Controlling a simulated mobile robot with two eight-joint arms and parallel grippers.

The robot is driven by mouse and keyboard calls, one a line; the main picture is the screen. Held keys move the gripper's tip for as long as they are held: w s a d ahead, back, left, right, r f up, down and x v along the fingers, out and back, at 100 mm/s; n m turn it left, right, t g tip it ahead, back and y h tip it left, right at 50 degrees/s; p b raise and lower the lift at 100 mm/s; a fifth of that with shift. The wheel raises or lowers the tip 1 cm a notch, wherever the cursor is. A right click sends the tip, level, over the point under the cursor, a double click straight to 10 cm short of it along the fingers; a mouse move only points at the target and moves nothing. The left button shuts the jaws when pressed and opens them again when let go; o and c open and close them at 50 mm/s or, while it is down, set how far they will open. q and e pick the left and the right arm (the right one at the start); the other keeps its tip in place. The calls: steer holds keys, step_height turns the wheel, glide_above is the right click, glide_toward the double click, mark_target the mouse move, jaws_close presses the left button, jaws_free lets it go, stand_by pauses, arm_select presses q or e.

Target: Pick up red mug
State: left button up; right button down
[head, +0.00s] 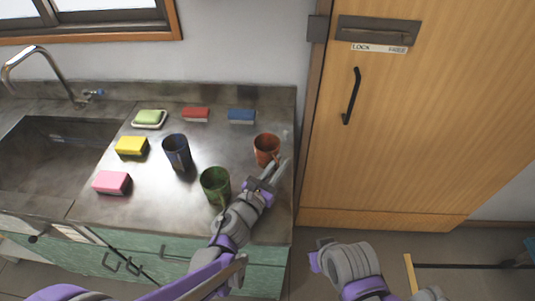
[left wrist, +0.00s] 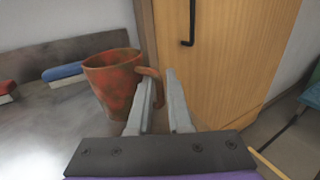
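The red mug (head: 266,149) stands upright near the right edge of the steel counter in the head view. In the left wrist view the red mug (left wrist: 112,84) is just left of the fingers, with its handle on the right. My left gripper (head: 279,171) is at the mug's handle side; its fingers (left wrist: 162,100) are parted. The handle reaches to the gap between the fingers, but I cannot tell contact. My right arm shows at the lower right of the head view, without visible fingers.
A green mug (head: 215,185) stands close beside my left wrist, and a dark blue mug (head: 177,152) farther left. Several sponges, including a blue one (head: 242,116), lie on the counter (head: 165,205). A sink (head: 50,155) is left; a wooden door (head: 415,130) is right.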

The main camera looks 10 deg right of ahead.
arm_select(q)
steer(key=x, duration=0.2)
steer(key=shift+w+d, duration=0.2)
jaws_close()
stand_by(1.3)
